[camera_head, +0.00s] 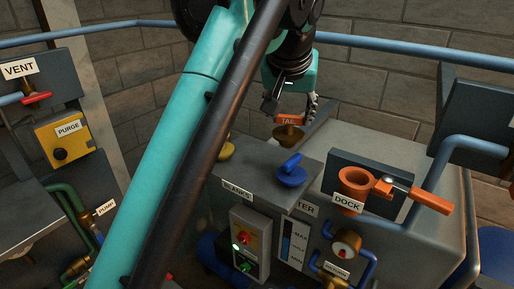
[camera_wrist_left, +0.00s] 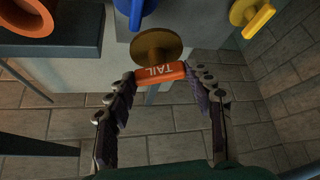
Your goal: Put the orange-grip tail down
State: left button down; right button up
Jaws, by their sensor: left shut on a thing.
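The tail has an orange grip marked TAIL (camera_wrist_left: 160,72) and a brass-coloured disc (camera_wrist_left: 156,44). My left gripper (camera_wrist_left: 163,92) is shut on the orange grip, with one finger at each end of it. In the head view my left gripper (camera_head: 291,104) holds the tail (camera_head: 289,133) upright, disc downward, over the back of the grey bench. I cannot tell whether the disc touches anything below it. My right gripper is not in view.
A blue blank (camera_head: 291,172) and a yellow blank (camera_head: 227,149) sit on the grey block marked BLANKS (camera_head: 258,165). The orange dock ring (camera_head: 355,181) with its lever (camera_head: 430,199) is at the right. The bench top (camera_head: 385,135) behind the dock is clear.

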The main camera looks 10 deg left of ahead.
pick_arm(q)
jog(key=w+a+f, duration=0.1)
jog(key=a+f, duration=0.1)
jog(key=w+a+f, duration=0.1)
jog(key=a+f, duration=0.1)
jog(key=f, duration=0.1)
jog(key=w+a+f, duration=0.2)
jog(key=shift+a+f, duration=0.25)
jog(key=shift+f, duration=0.05)
jog(key=shift+d+f, duration=0.1)
jog(key=shift+f, duration=0.4)
jog(key=c, duration=0.6)
grip_release()
jog(key=shift+f, duration=0.1)
